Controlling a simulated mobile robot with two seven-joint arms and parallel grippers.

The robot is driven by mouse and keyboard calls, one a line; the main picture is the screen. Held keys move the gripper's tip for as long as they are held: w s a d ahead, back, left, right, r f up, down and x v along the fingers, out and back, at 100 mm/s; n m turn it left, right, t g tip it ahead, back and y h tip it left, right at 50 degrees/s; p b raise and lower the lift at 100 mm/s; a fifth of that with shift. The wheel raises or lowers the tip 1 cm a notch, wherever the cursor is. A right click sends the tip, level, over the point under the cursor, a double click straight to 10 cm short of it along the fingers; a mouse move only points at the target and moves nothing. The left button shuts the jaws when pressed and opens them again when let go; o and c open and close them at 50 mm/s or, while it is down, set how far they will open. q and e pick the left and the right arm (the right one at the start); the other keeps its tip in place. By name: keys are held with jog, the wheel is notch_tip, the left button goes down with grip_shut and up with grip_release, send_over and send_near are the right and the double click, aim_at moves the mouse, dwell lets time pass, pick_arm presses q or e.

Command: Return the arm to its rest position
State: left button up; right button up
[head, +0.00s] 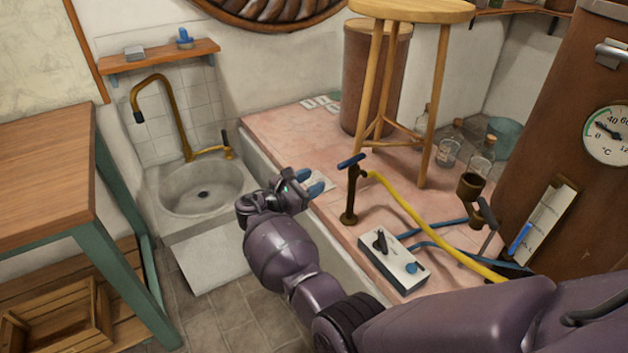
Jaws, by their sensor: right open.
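My right arm comes in from the lower right in the head view and reaches toward the middle. My right gripper (309,181) is open, with blue fingertips, and I see nothing held in it. It is above the near edge of the pink tiled platform, to the right of the stone sink (203,190). My left gripper is not in view.
On the pink platform (285,125) stand a valve post (350,190) with a yellow hose (420,222), a control box (394,262), a wooden stool (412,10) and bottles (480,160). A brown boiler (550,110) stands right, a wooden table (45,185) left.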

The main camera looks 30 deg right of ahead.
dwell(0.4)
jog(key=w+a+r+m+t+y, duration=0.1)
jog(key=w+a+m+t+y, duration=0.2)
jog(key=w+m+t+y, duration=0.3)
pick_arm(q)
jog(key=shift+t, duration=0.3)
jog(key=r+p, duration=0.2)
jog(key=p, duration=0.1)
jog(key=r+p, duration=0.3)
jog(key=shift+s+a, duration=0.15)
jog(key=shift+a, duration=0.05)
pick_arm(e)
jog(key=s+f+m+y, duration=0.3)
jog(key=s+y, duration=0.1)
jog(key=s, duration=1.1)
jog(key=s+d+f+m+y, duration=0.1)
jog(key=s+f+m+y, duration=0.2)
jog(key=s, duration=1.3)
jog(key=s+d+f+m+t+y, duration=0.1)
jog(key=s+f+m+y, duration=0.3)
jog(key=s, duration=1.1)
jog(key=shift+s+f+m+y, duration=0.25)
jog(key=shift+s+m+y, duration=0.05)
jog(key=shift+s+m, duration=0.1)
